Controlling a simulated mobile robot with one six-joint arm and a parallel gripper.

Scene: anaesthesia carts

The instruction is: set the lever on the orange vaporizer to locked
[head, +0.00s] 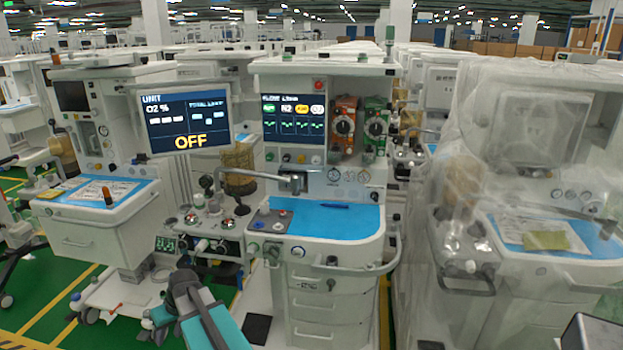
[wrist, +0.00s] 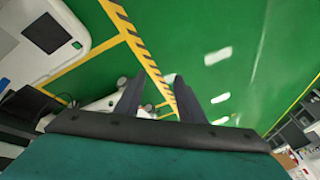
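The orange vaporizer (head: 343,127) is mounted on the middle anaesthesia cart, right of its monitor screen. It has a dark round dial on its front. Its lever is too small to make out. A green vaporizer (head: 376,128) with a similar dial sits just to its right. My gripper (wrist: 157,88) shows in the wrist view with its two dark fingers apart and nothing between them. It points at the green floor. In the head view my teal and dark arm is low in front of the cart, well below and left of the vaporizers. The vaporizers are not in the wrist view.
The cart's blue-topped work surface (head: 330,222) holds a blue pen. A metal bar (head: 250,176) reaches across left of it. A screen reading OFF (head: 187,122) stands to the left. A plastic-draped cart (head: 530,190) is close on the right. Green floor (head: 60,290) shows at lower left.

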